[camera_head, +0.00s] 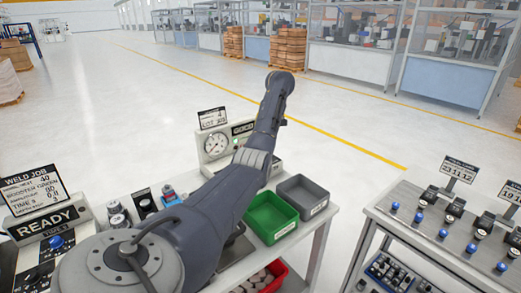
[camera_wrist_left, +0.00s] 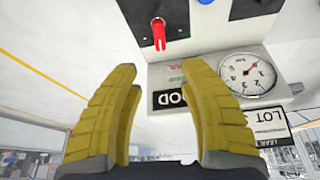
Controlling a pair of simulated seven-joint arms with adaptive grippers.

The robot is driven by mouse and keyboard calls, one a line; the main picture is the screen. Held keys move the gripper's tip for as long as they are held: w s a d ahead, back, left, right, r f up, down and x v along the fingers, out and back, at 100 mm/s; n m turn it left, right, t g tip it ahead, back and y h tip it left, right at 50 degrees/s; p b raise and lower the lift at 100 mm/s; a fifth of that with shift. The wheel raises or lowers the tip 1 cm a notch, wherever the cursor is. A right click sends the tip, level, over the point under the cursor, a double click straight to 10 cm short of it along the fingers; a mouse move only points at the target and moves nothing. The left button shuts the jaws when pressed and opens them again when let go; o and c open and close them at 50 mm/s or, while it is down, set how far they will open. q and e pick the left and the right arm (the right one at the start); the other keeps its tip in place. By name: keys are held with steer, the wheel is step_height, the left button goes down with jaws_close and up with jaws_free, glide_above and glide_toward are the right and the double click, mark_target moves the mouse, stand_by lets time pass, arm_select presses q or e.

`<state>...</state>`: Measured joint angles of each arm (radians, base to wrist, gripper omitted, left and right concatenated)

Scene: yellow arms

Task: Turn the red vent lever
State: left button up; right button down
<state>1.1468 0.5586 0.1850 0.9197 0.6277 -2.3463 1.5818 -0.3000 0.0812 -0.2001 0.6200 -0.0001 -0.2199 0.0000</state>
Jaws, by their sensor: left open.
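The red vent lever (camera_wrist_left: 159,34) shows in the left wrist view at the top centre. The lever appears above the gap between the fingertips; I cannot tell the distance. In the head view my left arm reaches from the lower left across the bench, and its gripper is hidden. I cannot make out the lever there. My right gripper is not in view.
A white-faced gauge (camera_head: 215,143) stands on the bench behind my arm; it also shows in the left wrist view (camera_wrist_left: 247,75). Green (camera_head: 271,218) and grey (camera_head: 303,195) bins sit right of the arm. A second bench (camera_head: 440,235) stands at right. A READY panel (camera_head: 45,222) is at left.

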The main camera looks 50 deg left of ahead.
arm_select(q)
steer(key=x, duration=1.3)
steer(key=shift+d, duration=0.1)
steer(key=shift+f, duration=0.1)
jaws_close()
